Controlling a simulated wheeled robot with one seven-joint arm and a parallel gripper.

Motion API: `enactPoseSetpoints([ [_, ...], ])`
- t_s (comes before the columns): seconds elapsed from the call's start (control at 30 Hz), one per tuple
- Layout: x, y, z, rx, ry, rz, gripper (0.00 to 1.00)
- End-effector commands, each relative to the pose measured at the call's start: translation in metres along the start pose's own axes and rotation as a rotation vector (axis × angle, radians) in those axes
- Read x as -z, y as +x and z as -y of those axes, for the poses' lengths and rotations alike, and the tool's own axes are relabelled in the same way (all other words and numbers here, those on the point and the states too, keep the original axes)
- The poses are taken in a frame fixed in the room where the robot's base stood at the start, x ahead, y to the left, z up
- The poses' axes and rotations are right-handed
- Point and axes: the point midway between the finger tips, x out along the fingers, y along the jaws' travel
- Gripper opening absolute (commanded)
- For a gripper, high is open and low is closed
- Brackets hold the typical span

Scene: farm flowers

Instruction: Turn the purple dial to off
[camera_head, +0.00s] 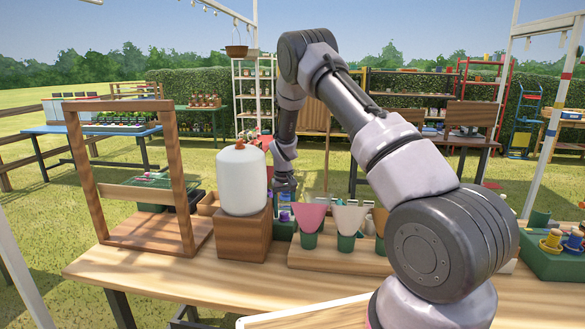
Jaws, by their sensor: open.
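My arm reaches over the wooden table (160,284), and my gripper (285,198) points down behind the front row of pots, to the right of the white tank (241,180). The gripper is small and dark here, and the gap between its fingers is hard to make out. A small purple item (285,215) shows just below the fingertips, at a dark green box. It may be the purple dial, but its shape and setting are too small to read. I cannot tell whether the fingers touch it.
The white tank stands on a wooden block (242,236) left of my gripper. A wooden frame (185,170) stands further left. Pink (310,215) and cream (349,217) cones in green pots stand close on the right. The table's front left is clear.

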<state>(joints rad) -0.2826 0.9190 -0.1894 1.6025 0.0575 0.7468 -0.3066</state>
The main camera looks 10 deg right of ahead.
Motion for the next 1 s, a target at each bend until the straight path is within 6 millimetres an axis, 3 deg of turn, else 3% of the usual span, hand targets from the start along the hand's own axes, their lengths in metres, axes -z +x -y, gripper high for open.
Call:
enactPoseSetpoints([
  [0.37, -0.001, 0.0, 0.003, 0.003, -0.501, 0.002, 0.72],
  [1.0, -0.006, -0.131, -0.002, 0.008, -0.462, -0.023, 0.72],
])
